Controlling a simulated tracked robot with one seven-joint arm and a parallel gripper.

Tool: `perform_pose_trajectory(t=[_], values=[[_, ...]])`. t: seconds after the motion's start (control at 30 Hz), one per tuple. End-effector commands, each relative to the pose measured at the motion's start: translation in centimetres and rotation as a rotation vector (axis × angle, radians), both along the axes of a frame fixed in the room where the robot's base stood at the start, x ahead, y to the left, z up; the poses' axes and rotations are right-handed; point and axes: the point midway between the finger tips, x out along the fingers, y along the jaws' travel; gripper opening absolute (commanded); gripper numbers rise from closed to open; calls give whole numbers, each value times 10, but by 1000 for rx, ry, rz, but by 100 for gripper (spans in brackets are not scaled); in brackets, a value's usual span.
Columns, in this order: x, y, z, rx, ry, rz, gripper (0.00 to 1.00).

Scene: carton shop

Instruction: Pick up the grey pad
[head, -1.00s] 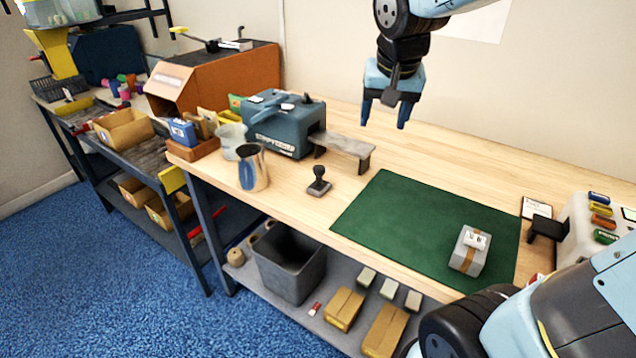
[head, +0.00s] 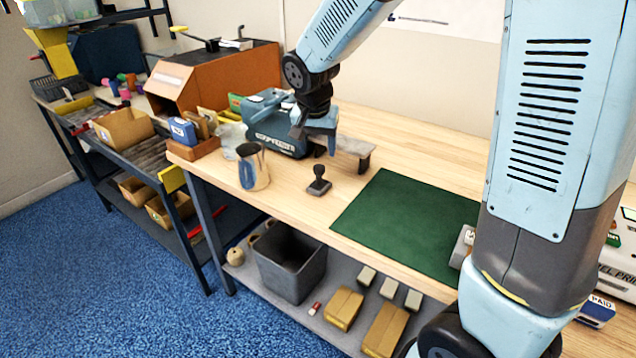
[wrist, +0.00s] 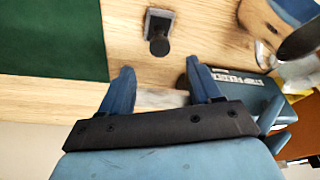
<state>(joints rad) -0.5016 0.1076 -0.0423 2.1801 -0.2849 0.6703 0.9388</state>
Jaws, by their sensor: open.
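I cannot tell for sure which thing is the grey pad. A grey block (head: 462,247) on the green mat (head: 395,225) is mostly hidden behind my arm. My gripper (head: 315,146) is open and empty, above the bench in front of the teal tape machine (head: 275,135). In the wrist view its two fingers (wrist: 160,88) are spread, with the black hand stamp (wrist: 158,32) beyond them.
A metal jug (head: 253,167) stands left of the hand stamp (head: 319,182). A dark bin (head: 290,270) and brown cartons (head: 344,308) are on the lower shelf (head: 325,325). An orange machine (head: 215,85) stands further left. Most of the green mat is bare.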

Motion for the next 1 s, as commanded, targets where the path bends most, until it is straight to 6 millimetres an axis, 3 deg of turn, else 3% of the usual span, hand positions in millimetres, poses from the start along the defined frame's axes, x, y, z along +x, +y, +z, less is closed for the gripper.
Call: perform_pose_trajectory(t=[0.2, 0.47, 0.8, 1.0], values=[[8, -3, -31, -1, 2, -1, 63], [11, -3, -44, -1, 1, 1, 63], [21, -6, -83, -1, 2, -1, 63], [23, -6, -88, 1, 0, 0, 63]])
